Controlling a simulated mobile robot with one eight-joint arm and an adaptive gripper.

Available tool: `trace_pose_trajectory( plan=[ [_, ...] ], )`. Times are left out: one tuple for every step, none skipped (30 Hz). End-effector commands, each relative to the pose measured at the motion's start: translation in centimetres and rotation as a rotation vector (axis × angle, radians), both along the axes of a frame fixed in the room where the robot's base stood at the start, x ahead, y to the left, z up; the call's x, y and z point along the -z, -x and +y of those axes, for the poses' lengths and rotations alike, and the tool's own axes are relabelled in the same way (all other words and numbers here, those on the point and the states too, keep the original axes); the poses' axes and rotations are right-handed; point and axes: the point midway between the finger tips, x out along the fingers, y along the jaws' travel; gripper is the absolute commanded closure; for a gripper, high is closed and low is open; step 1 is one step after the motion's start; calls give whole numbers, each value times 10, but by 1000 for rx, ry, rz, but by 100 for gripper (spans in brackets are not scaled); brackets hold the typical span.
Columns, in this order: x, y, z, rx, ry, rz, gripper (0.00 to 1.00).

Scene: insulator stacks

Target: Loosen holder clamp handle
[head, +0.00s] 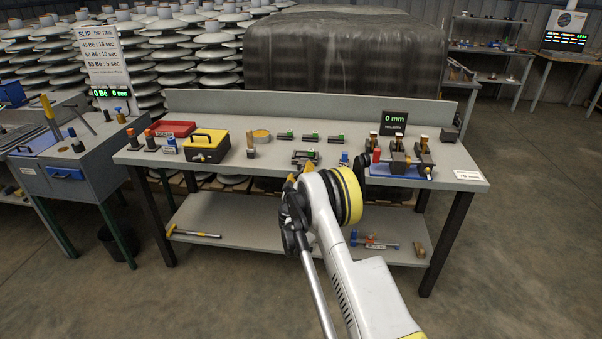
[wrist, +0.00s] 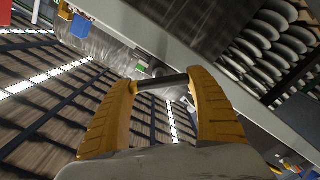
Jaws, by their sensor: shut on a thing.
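In the wrist view, my gripper (wrist: 162,85) has its two yellow fingers on either side of a short dark bar (wrist: 160,83), which spans between the fingertips. The bar looks like a handle, but I cannot tell what it is attached to. In the head view, my gripper (head: 292,184) is at the front edge of the workbench, mostly hidden by my own wrist. A small dark clamp-like fixture (head: 304,157) lies on the bench just behind it. I cannot tell whether this is the holder clamp.
The grey workbench (head: 225,172) carries a yellow box (head: 207,146), a red tray (head: 171,129), several small bottles and a blue-based fixture (head: 400,168) at right. A lower shelf (head: 240,228) holds a hammer (head: 193,233). Insulator stacks stand behind. Floor in front is clear.

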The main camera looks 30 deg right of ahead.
Motion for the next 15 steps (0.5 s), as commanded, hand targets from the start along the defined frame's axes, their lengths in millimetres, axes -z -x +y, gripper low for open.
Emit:
trace_pose_trajectory(
  plan=[
    [1, 0, 0, 0, 36, 24, 63],
    [1, 0, 1, 0, 60, 40, 63],
    [1, 0, 1, 0, 91, 62, 63],
    [1, 0, 1, 0, 114, 77, 63],
    [1, 0, 1, 0, 138, 94, 63],
    [1, 0, 1, 0, 170, 115, 63],
    [1, 0, 1, 0, 193, 130, 63],
    [1, 0, 1, 0, 217, 147, 63],
    [2, 0, 1, 0, 248, 167, 63],
    [2, 0, 1, 0, 272, 184, 63],
    [2, 0, 1, 0, 296, 200, 63],
    [2, 0, 1, 0, 326, 221, 63],
    [2, 0, 1, 0, 350, 236, 63],
    [2, 0, 1, 0, 373, 252, 63],
    [2, 0, 1, 0, 403, 272, 63]
  ],
)
